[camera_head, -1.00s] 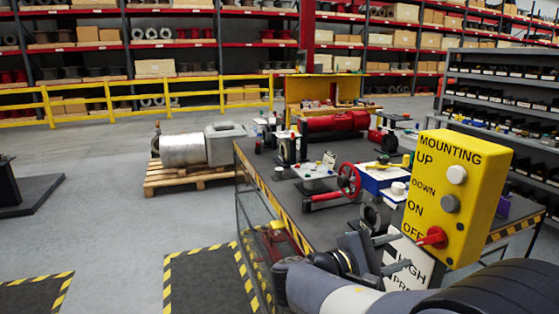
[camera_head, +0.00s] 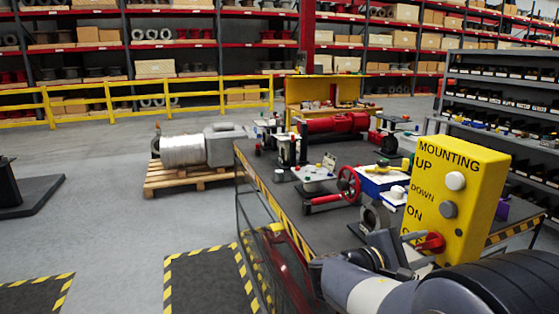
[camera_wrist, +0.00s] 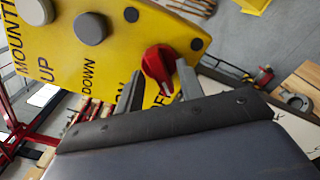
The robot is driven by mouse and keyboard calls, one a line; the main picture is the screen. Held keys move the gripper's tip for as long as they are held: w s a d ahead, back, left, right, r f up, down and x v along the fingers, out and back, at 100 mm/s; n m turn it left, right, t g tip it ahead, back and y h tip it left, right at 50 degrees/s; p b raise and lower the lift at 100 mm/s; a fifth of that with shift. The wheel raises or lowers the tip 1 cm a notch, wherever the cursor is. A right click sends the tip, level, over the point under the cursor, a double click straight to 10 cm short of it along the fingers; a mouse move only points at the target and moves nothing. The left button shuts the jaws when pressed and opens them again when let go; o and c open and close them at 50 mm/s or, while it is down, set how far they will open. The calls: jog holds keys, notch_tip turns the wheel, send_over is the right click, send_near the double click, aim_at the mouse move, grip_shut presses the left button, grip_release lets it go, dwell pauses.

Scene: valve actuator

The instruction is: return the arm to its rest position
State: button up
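My gripper (camera_wrist: 158,74) is open in the wrist view, with its two grey fingers apart on either side of a red knob (camera_wrist: 156,66). The knob looks close to the right fingertip; I cannot tell whether they touch. No object is seen held. In the head view my gripper (camera_head: 408,258) is low at the right, by the yellow control box (camera_head: 463,190), its fingertips partly hidden. The red knob (camera_head: 432,242) sticks out low on the box. The box also fills the top of the wrist view (camera_wrist: 110,55). My arm covers the box's lower lettering.
The box has two round buttons, a white one (camera_head: 456,180) and a grey one (camera_head: 448,209). A dark workbench (camera_head: 325,226) holds a red handwheel (camera_head: 348,181) and several valve parts behind my gripper. Grey shelves (camera_head: 500,95) stand at the right. Open floor (camera_head: 100,235) lies left.

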jog(key=shift+d+f+m+b, duration=0.15)
jog(key=shift+f+m+b, duration=0.1)
jog(key=shift+m+b, duration=0.45)
jog(key=m+b, duration=0.2)
jog(key=m, duration=0.1)
jog(key=shift+r+m+b, duration=0.1)
jog(key=shift+m+b, duration=0.2)
jog(key=shift+m, duration=0.1)
jog(key=shift+r+m+b, duration=0.2)
jog(key=shift+m+b, duration=0.35)
jog(key=shift+m, duration=1.05)
